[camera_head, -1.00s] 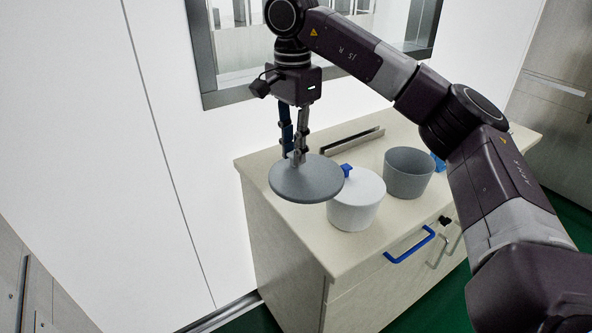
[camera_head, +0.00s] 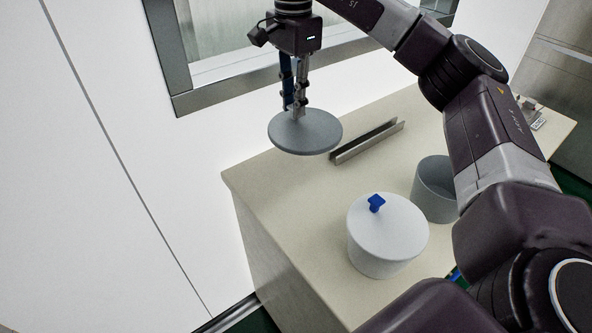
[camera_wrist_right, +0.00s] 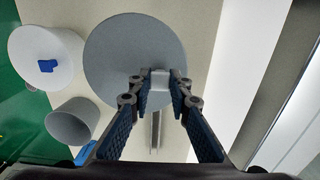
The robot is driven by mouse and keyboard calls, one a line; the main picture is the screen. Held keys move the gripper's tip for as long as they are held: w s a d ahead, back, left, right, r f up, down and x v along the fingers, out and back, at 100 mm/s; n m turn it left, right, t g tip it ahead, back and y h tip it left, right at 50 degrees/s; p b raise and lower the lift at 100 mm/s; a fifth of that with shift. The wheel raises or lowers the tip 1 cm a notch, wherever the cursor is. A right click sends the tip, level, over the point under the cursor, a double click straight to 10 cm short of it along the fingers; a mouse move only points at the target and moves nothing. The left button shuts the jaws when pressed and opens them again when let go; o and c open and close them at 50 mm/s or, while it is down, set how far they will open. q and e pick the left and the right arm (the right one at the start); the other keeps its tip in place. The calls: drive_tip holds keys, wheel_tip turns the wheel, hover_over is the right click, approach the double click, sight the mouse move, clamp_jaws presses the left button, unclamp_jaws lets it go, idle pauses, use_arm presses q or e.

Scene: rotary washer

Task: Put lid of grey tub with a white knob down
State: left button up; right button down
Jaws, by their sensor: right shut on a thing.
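My right gripper (camera_head: 298,112) is shut on the white knob (camera_wrist_right: 160,78) of the round grey lid (camera_head: 312,134). The lid hangs level, and in the head view it shows over the back left part of the counter. The lid also fills the upper middle of the right wrist view (camera_wrist_right: 120,50). The open grey tub (camera_head: 433,188) stands on the counter to the right, partly hidden behind my right arm. It also shows, lidless, in the right wrist view (camera_wrist_right: 72,122). My left gripper is not in view.
A white tub with a blue knob (camera_head: 376,203) stands in front of the grey tub. A metal channel-like bar (camera_head: 366,142) lies behind them. The counter (camera_head: 285,215) is bare at the left front. A wall with a window frame (camera_head: 180,75) rises behind.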

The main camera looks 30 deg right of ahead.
sight(296, 122)
drive_tip(key=f, duration=0.2)
drive_tip(key=s+f+p, duration=0.1)
drive_tip(key=f, duration=0.1)
drive_tip(key=shift+f, duration=0.2)
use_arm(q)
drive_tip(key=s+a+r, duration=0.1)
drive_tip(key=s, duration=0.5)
use_arm(e)
wheel_tip(296, 122, down, 3)
drive_tip(key=shift+r, duration=0.2)
drive_tip(key=f+p, duration=0.1)
drive_tip(key=f, duration=0.2)
drive_tip(key=f+p, duration=0.1)
drive_tip(key=f, duration=0.3)
drive_tip(key=f+p, duration=0.1)
drive_tip(key=f, duration=0.2)
drive_tip(key=shift+w+d+f, duration=0.1)
drive_tip(key=shift+w+f, duration=0.15)
drive_tip(key=shift+f, duration=0.5)
drive_tip(key=c, duration=2.1)
unclamp_jaws()
drive_tip(key=o, duration=0.3)
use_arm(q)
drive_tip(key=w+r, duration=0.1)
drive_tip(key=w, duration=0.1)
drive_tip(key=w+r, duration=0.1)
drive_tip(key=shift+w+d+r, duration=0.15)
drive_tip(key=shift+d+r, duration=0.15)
